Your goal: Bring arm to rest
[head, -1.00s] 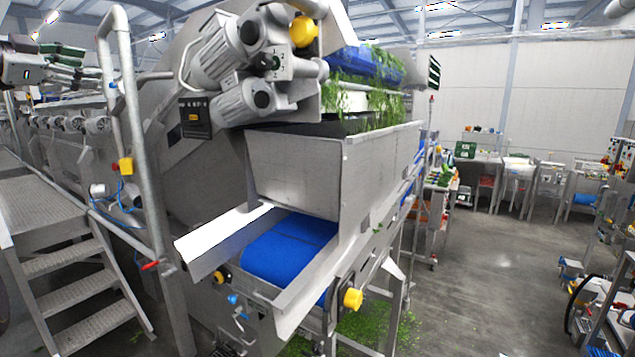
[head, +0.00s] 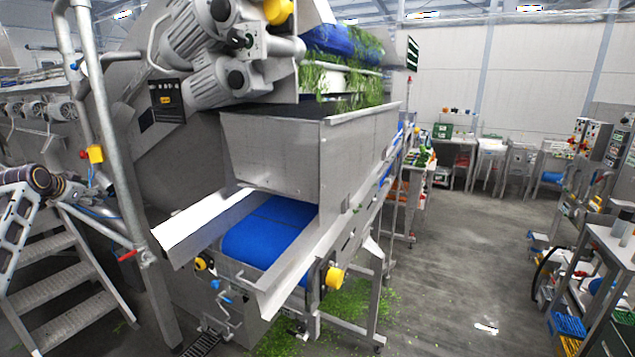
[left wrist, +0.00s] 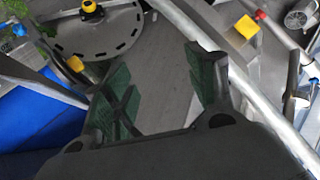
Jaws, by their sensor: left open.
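In the left wrist view, my left gripper (left wrist: 160,68) is open. Its two dark fingers with green ribbed pads stand apart, with nothing between them but grey floor or metal behind. In the head view, what looks like part of my left arm (head: 38,183), a dark rounded joint with a pale slotted link below, is at the left edge in front of the steps. The fingers cannot be made out there. My right gripper is in neither view.
A steel hopper (head: 270,155) with greens stands over a blue belt (head: 270,232). A steel rail post (head: 103,130) with a yellow box (head: 95,153) and metal steps (head: 65,295) are at left. Open floor (head: 450,260) lies right; a bench (head: 610,245) stands at the far right.

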